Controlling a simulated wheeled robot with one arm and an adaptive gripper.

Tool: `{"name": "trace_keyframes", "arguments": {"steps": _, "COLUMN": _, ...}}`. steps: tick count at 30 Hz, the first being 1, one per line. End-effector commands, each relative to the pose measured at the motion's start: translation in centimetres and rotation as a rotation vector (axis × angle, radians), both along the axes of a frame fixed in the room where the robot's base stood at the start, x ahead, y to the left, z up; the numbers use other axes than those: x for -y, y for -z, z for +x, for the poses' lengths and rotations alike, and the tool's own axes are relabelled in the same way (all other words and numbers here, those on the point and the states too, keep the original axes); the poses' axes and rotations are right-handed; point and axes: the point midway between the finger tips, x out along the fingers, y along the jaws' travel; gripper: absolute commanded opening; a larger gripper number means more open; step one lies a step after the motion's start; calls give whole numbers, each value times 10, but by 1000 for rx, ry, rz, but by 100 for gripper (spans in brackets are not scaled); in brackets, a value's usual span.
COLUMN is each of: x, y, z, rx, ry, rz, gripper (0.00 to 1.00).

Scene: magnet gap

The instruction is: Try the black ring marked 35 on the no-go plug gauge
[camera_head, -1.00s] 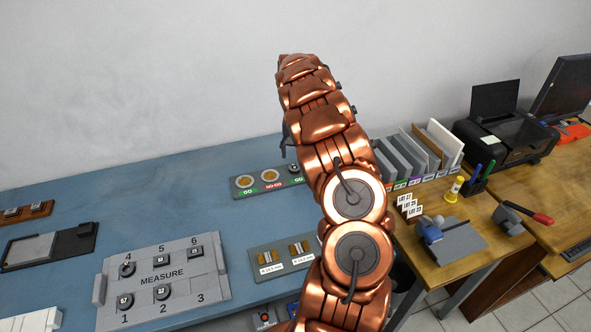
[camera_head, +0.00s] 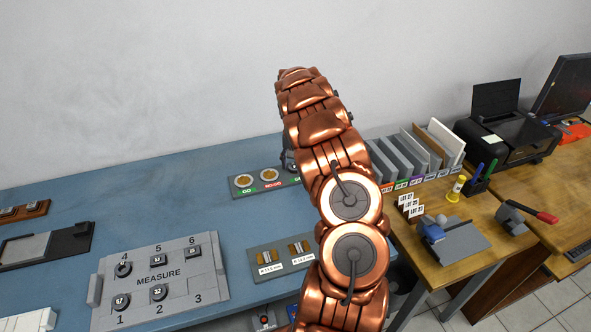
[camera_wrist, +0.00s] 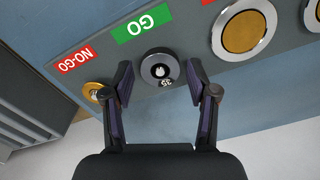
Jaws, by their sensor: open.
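The black ring marked 35 (camera_wrist: 160,68) sits around a plug at the green GO label (camera_wrist: 142,24) of the gauge plate (camera_wrist: 110,58), in the wrist view. My gripper (camera_wrist: 160,75) is open, with one finger on each side of the ring and a small gap to it. The no-go plug (camera_wrist: 94,91), a small brass-coloured one by the red NO-GO label (camera_wrist: 78,59), is bare and partly covered by my left finger. In the head view, my gripper is mostly hidden behind my arm, over the right part of the gauge plate (camera_head: 262,194).
Two larger brass-faced gauges (camera_wrist: 243,31) stand on the same plate. A grey MEASURE tray (camera_head: 185,290) holds several black rings; its place 3 is empty. A plate with two small gauges (camera_head: 282,254) lies in front. The blue bench is clear left of the gauge plate.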

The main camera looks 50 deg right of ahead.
Motion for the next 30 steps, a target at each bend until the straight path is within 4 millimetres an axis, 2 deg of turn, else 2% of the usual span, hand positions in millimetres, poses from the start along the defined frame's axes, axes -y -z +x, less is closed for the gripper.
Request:
{"name": "trace_keyframes", "arguments": {"steps": 2, "x": 0, "y": 0, "z": 0, "rx": 0, "ry": 0, "rz": 0, "gripper": 54}}
{"name": "trace_keyframes", "arguments": {"steps": 15, "x": 0, "y": 0, "z": 0, "rx": 0, "ry": 0, "rz": 0, "gripper": 8}}
{"name": "trace_keyframes", "arguments": {"steps": 20, "x": 0, "y": -3, "z": 0, "rx": 1, "ry": 0, "rz": -1, "gripper": 7}}
{"name": "trace_keyframes", "arguments": {"steps": 30, "x": 0, "y": -24, "z": 1, "rx": 2, "ry": -1, "rz": -2, "gripper": 7}}
